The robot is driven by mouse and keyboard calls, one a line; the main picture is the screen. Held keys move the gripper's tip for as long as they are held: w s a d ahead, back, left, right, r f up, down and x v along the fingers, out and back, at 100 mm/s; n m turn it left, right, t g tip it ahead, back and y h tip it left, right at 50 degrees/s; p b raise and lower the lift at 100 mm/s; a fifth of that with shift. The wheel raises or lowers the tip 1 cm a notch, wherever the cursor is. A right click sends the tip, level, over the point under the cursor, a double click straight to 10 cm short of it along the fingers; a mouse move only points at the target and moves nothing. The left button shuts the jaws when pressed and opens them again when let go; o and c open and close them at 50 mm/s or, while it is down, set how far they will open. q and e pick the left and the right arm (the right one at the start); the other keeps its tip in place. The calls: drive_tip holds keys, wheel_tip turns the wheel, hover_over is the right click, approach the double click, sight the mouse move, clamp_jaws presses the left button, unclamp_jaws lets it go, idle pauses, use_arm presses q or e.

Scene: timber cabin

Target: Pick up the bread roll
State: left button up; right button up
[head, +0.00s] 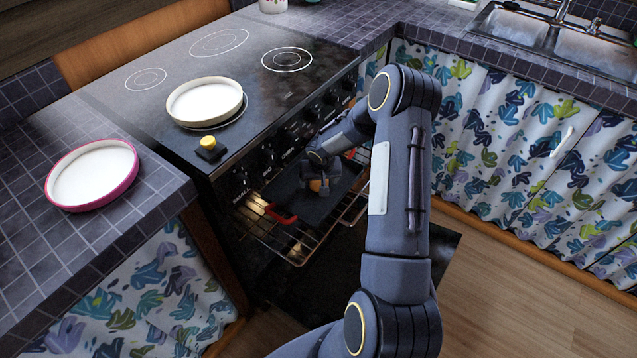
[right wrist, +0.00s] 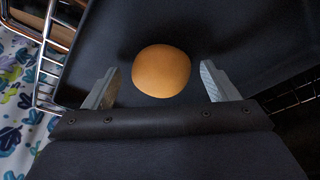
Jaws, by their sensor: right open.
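The bread roll (right wrist: 161,71) is round and golden brown and lies on a dark baking tray (right wrist: 225,30). The tray (head: 290,203) has a red handle and sits on the pulled-out rack of the open oven. In the right wrist view my right gripper (right wrist: 163,88) is open, with one finger on each side of the roll's near edge. I cannot tell whether the fingers touch the tray. My left gripper is out of view.
A wire oven rack (head: 272,238) carries the tray above the lowered oven door (head: 330,290). On the stove stand a cream pan (head: 205,101) and a small black block with a yellow top (head: 209,147). A pink-rimmed dish (head: 92,174) lies on the left counter.

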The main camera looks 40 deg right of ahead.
drive_tip(key=shift+c, duration=0.4)
drive_tip(key=c, duration=1)
